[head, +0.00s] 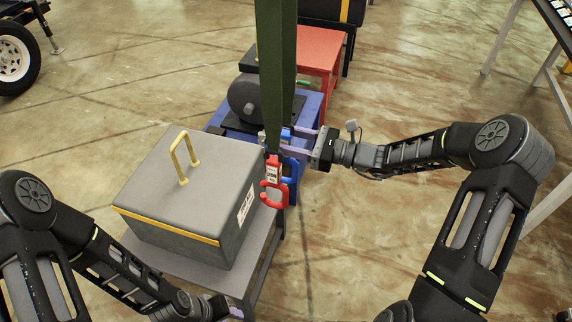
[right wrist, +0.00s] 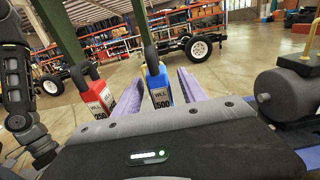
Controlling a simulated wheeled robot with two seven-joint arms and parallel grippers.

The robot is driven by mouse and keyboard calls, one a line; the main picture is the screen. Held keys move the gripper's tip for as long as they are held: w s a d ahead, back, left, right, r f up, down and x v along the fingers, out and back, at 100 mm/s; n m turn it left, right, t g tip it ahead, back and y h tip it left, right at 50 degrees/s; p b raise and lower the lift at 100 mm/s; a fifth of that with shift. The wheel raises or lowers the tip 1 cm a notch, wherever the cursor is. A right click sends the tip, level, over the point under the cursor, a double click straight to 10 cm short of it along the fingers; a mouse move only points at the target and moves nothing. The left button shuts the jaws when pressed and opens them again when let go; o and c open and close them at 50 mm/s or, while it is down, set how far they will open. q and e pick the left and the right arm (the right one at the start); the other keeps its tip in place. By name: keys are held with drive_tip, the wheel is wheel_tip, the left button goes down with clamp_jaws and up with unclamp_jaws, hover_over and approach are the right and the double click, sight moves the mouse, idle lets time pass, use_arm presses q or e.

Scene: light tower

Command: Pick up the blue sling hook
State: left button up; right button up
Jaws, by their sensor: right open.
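The blue sling hook (head: 293,188) hangs at the end of a green sling (head: 278,70), partly behind the red hook (head: 271,182) in the head view. In the right wrist view the blue hook (right wrist: 160,90) is upright, marked 500, between my spread purple fingers. My right gripper (head: 290,142) is open around it; whether a finger touches it I cannot tell. The red hook (right wrist: 99,98) shows left of the fingers in the wrist view. My left gripper (head: 237,312) is low at the bottom edge, mostly cut off, and its jaws cannot be made out.
A grey box (head: 170,200) with a yellow handle stands on a grey table (head: 262,255) left of the hooks. Behind them, a dark round weight (head: 248,98) rests on a blue table (head: 310,108). A red table (head: 310,48) stands farther back.

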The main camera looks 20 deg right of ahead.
idle(0.5)
clamp_jaws()
idle(0.3)
drive_tip(key=shift+r, duration=0.1)
